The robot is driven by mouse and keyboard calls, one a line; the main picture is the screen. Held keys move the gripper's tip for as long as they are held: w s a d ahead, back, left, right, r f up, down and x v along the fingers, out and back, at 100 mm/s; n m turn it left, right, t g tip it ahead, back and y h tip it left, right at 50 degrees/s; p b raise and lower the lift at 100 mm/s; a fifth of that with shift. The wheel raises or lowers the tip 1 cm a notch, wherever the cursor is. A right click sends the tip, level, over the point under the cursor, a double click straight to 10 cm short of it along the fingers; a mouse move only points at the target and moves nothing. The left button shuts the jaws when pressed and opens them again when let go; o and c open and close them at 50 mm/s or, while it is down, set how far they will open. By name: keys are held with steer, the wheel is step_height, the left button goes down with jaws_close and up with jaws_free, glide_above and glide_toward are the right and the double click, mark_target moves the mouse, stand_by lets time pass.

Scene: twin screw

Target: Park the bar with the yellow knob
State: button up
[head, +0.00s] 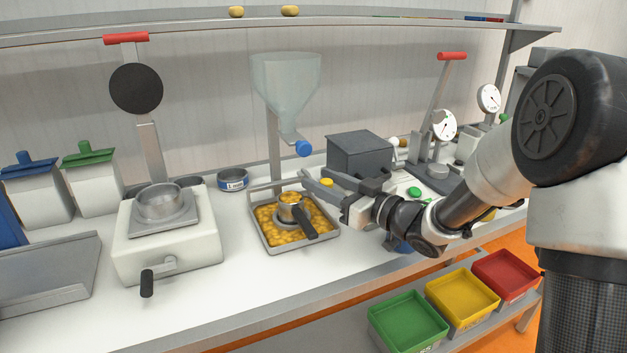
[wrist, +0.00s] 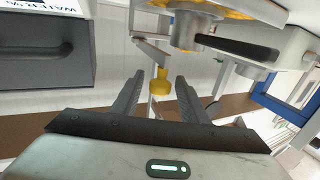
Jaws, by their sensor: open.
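The yellow knob (head: 327,182) is at the right end of a thin metal bar (head: 277,185) along the back of the shallow tray (head: 272,250). In the wrist view the yellow knob (wrist: 160,84) shows between my two fingers, with part of the metal bar (wrist: 150,52) beyond it. My gripper (head: 319,180) is open around the knob, with a gap visible on both sides in the wrist view (wrist: 160,80). Whether the fingertips reach fully past the knob is hard to tell.
A small metal cup with a black handle (head: 304,222) sits in the tray among yellow grains. A funnel with a blue knob (head: 303,148) hangs above. A dark grey box (head: 360,152) stands behind my gripper. A press (head: 160,235) stands left.

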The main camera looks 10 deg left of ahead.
steer(key=shift+x, duration=1.6)
jaws_close()
